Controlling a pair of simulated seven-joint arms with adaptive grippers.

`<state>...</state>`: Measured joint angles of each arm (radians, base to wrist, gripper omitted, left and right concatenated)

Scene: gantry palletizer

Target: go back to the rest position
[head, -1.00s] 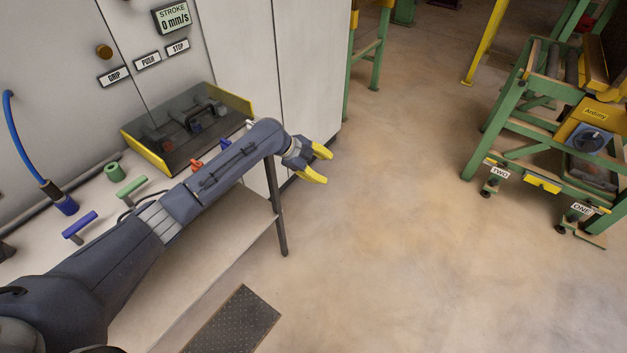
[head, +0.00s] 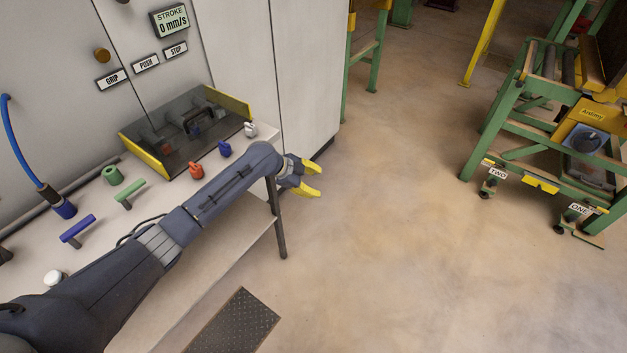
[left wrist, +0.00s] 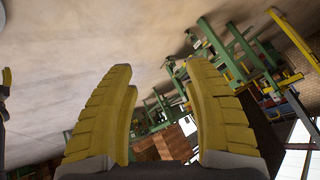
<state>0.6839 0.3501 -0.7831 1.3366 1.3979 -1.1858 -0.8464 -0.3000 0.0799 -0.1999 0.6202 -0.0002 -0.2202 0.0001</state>
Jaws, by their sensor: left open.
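My left gripper (head: 313,179) shows in the head view past the right end of the bench, over the bare floor. Its yellow fingers are apart and nothing is between them. In the left wrist view the two yellow fingers (left wrist: 163,115) stand well apart, with the floor and distant green frames behind them. My right gripper is not in the head view; a yellow and dark piece at the left edge of the left wrist view is too cut off to identify.
The bench (head: 215,236) holds a tinted cover (head: 165,145), a red knob (head: 197,171), blue and white knobs, a green handle (head: 129,193) and a blue handle (head: 77,229). A green frame (head: 505,125) stands at right. The floor (head: 400,200) between is clear.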

